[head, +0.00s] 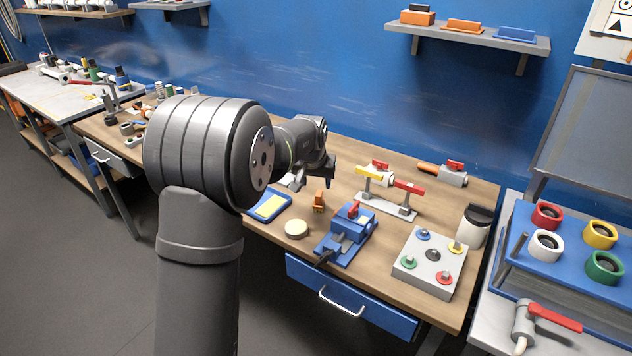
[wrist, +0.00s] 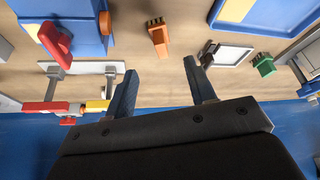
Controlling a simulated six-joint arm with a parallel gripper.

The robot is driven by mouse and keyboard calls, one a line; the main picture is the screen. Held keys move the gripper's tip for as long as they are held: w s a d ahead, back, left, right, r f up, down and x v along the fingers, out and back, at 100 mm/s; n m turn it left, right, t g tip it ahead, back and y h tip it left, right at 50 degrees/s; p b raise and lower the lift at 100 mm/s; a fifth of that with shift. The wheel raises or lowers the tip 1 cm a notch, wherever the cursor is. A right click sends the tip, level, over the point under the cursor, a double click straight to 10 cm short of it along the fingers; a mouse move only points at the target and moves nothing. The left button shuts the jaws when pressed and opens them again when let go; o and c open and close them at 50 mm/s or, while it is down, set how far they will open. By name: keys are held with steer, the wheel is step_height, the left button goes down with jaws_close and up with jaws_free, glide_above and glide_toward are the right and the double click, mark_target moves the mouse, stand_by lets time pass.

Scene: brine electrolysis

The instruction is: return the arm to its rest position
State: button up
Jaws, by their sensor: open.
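My gripper (head: 328,172) is above the back part of the wooden workbench (head: 340,262), with my arm reaching across from the left in the head view. In the wrist view my gripper (wrist: 160,70) has its two blue fingers spread wide apart, with nothing between them. A small orange clip-like piece (wrist: 158,38) lies on the bench beyond the fingertips, apart from them. It also shows in the head view (head: 319,201). Part of the bench is hidden behind my arm in the head view.
Near my gripper are a valve stand with red and yellow handles (head: 388,208), a blue vise-like device (head: 346,236) and a blue tray with a yellow pad (head: 270,206). A grey box with coloured terminals (head: 430,262) stands farther right. The blue wall (head: 350,90) is behind.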

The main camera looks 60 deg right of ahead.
mark_target(319, 193)
steer(key=x, duration=1.2)
steer(key=shift+d+f, duration=0.1)
steer(key=shift+f, duration=0.1)
steer(key=shift+r, duration=1.5)
